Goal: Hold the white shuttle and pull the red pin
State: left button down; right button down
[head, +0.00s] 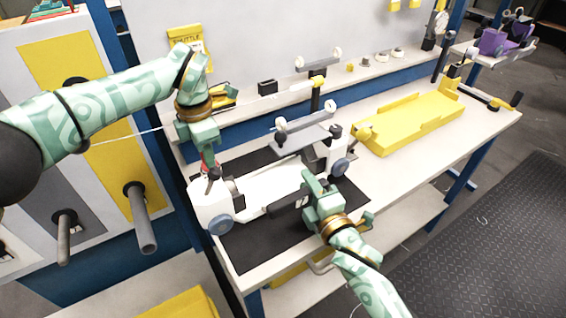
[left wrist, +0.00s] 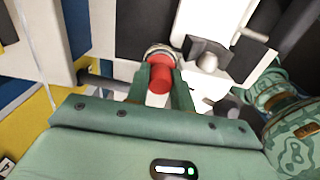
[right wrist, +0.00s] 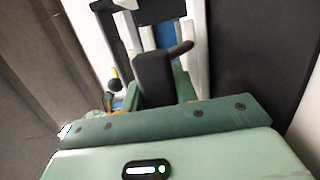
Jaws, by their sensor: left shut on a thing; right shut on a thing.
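The white shuttle (head: 268,185) lies on a black mat (head: 262,242) on the bench, with blue wheels at its near side. My left gripper (head: 209,170) points down at the shuttle's left end. It is shut on the red pin (left wrist: 159,80), which sits between its fingers in the left wrist view; in the head view the pin is mostly hidden. My right gripper (head: 308,188) is at the shuttle's near side, right of its middle. It is shut on a dark grip (right wrist: 154,78) on the shuttle, seen between the fingers in the right wrist view.
A yellow tray (head: 408,122) lies on the bench to the right. A grey bar on a stand (head: 305,128) rises just behind the shuttle. A white thread (head: 125,134) runs near my left arm. Pegs (head: 140,215) stick out of the left panel.

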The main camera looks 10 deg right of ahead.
pick_arm(q)
jog(key=shift+r, duration=0.4)
pick_arm(e)
jog(key=shift+f, duration=0.1)
pick_arm(q)
jog(key=shift+r, duration=0.1)
jog(key=shift+r, duration=1.45)
jog(key=shift+r, duration=2.5)
pick_arm(e)
jog(key=c, duration=1)
grip_release()
jog(key=shift+s, duration=0.1)
